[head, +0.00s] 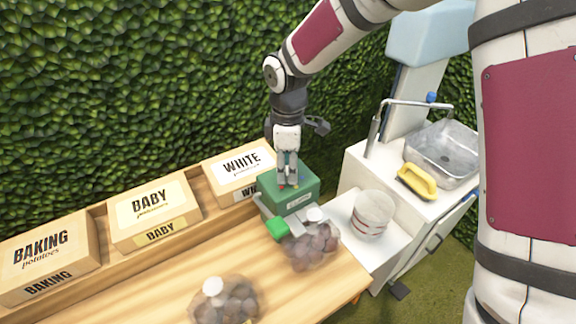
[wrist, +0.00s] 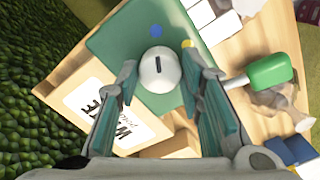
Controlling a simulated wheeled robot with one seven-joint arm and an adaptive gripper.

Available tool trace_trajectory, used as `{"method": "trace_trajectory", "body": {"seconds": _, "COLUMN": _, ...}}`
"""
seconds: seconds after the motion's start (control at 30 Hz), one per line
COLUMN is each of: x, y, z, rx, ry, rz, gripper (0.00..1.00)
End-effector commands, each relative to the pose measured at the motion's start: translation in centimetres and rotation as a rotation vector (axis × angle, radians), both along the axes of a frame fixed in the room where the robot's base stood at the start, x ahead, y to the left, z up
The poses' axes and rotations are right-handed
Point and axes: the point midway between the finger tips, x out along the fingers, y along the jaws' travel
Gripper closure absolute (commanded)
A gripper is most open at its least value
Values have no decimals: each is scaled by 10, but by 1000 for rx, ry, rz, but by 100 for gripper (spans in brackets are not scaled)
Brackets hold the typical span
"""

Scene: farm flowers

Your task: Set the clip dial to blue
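The green clip machine (head: 290,199) stands at the right end of the wooden bench, and its top fills the middle of the wrist view (wrist: 112,42). On top is a round white dial (wrist: 158,68) with a short dark mark. A blue dot (wrist: 156,31) lies beyond the dial, roughly in line with the mark. A yellow dot (wrist: 187,44) is to its upper right. My gripper (wrist: 159,66) is open, with one finger on each side of the dial and small gaps showing. In the head view, my gripper (head: 289,182) points down onto the machine and hides the dial.
A green-handled lever (head: 278,229) sticks out in front. A bag of potatoes (head: 310,246) is beside it, and another bag (head: 226,299) lies nearer. Labelled crates, including WHITE (head: 240,175), line the back. A bucket (head: 372,214) and sink (head: 443,153) are right.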

Motion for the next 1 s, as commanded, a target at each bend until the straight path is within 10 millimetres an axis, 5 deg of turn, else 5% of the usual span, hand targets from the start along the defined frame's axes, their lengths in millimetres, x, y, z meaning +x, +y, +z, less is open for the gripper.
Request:
{"method": "trace_trajectory", "body": {"seconds": 0.47, "x": 1, "y": 0, "z": 7, "rx": 0, "ry": -2, "rz": -3, "gripper": 48}}
{"method": "trace_trajectory", "body": {"seconds": 1.0, "x": 1, "y": 0, "z": 103, "rx": 1, "ry": -2, "rz": -2, "gripper": 48}}
